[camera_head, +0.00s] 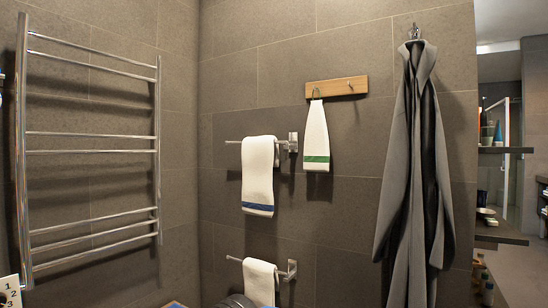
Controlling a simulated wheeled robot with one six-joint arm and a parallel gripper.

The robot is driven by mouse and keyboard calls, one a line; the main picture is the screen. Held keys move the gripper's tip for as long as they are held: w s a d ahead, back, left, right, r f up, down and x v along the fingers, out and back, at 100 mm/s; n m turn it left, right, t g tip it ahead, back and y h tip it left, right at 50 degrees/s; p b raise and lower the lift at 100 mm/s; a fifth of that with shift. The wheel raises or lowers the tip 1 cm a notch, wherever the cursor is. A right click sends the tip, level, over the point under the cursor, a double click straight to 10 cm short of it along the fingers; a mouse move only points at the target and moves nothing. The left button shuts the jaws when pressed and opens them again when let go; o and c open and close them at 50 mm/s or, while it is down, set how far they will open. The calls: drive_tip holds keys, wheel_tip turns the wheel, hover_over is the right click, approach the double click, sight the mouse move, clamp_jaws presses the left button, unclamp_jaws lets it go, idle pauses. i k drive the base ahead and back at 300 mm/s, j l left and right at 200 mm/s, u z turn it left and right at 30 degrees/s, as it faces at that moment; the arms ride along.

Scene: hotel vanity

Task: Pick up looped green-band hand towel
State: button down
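The white hand towel with a green band (317,138) hangs by a loop from the left hook of a wooden hook board (336,87) on the grey tiled wall. The green band runs across its lower end, and the towel hangs straight down, gathered narrow at the top. The board's right hook is empty. My gripper is not in view.
A white towel with a blue band (258,176) hangs over the upper wall bar, left of the green-band towel. Another white towel (259,281) hangs on the lower bar. A grey robe (412,170) hangs at right. A chrome towel rack (88,150) is at left.

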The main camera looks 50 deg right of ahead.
sight(316, 159)
drive_tip(key=k+l+z, duration=0.15)
drive_tip(key=z, duration=0.25)
drive_tip(key=k+l+z, duration=0.1)
drive_tip(key=l+z, duration=0.35)
drive_tip(key=k+l+z, duration=0.1)
drive_tip(key=l+z, duration=0.3)
drive_tip(key=j, duration=0.1)
